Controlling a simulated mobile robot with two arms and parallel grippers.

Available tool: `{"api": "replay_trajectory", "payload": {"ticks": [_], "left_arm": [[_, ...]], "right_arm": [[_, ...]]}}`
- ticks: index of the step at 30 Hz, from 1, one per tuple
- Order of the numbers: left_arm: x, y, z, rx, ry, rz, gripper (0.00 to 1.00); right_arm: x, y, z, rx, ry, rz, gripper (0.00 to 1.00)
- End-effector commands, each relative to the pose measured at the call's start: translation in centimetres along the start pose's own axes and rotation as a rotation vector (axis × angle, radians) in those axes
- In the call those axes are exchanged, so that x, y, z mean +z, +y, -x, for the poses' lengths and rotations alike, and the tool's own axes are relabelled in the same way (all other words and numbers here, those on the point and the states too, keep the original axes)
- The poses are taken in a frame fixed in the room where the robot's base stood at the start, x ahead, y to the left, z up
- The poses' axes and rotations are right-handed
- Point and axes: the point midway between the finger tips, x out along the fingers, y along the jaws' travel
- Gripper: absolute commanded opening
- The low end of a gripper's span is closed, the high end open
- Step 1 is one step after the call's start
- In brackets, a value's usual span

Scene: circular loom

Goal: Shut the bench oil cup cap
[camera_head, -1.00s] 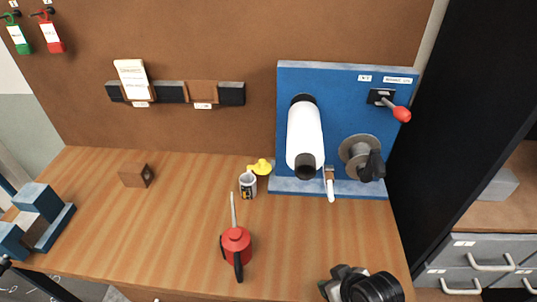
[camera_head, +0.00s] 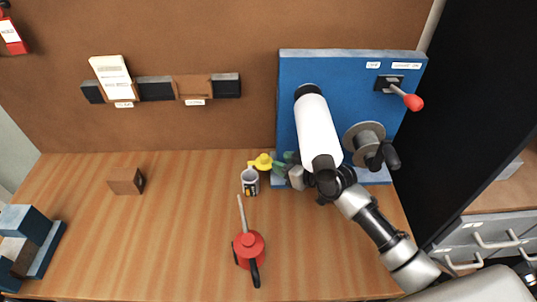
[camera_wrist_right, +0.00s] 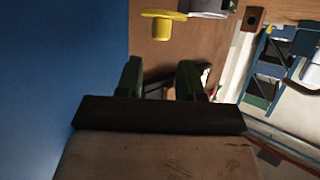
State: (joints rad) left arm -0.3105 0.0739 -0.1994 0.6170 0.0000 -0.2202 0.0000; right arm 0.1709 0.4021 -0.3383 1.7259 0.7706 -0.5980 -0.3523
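The oil cup is a small grey cup (camera_head: 250,182) with a dark and yellow label, on the bench left of the blue panel. Its yellow cap (camera_head: 262,161) is off the mouth, at the cup's back right edge; the mouth looks open. Whether a hinge joins them I cannot tell. My right gripper (camera_head: 281,165) is just right of the cap, apart from it. In the right wrist view its two green fingers (camera_wrist_right: 161,75) stand apart with nothing between them. The yellow cap (camera_wrist_right: 160,24) and part of the grey cup (camera_wrist_right: 208,6) show beyond. My left gripper is not in view.
A red oil can (camera_head: 249,250) stands in front of the cup. Left of the cup the bench is clear up to a brown block (camera_head: 125,181).

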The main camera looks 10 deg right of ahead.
Motion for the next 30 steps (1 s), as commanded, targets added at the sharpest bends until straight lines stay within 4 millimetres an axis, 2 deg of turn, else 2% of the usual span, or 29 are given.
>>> {"api": "replay_trajectory", "payload": {"ticks": [5, 10, 14, 23, 24, 30], "left_arm": [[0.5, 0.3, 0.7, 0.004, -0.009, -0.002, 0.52], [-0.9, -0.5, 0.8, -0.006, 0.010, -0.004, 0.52], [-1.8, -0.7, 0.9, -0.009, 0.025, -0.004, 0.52], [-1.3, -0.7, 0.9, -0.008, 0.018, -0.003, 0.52], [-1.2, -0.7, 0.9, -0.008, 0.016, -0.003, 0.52], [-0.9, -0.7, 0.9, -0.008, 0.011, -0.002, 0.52]], "right_arm": [[-0.2, -0.1, -3.1, -0.001, 0.000, -0.001, 0.37], [-0.1, 0.0, -5.0, -0.001, 0.000, -0.001, 0.37], [-0.1, -0.1, -5.8, 0.000, 0.000, 0.000, 0.37], [0.0, -0.1, -6.0, -0.001, 0.000, 0.001, 0.37], [0.0, -0.1, -6.0, -0.001, 0.000, 0.001, 0.36], [0.0, -0.1, -6.0, -0.001, 0.000, 0.001, 0.05]]}}
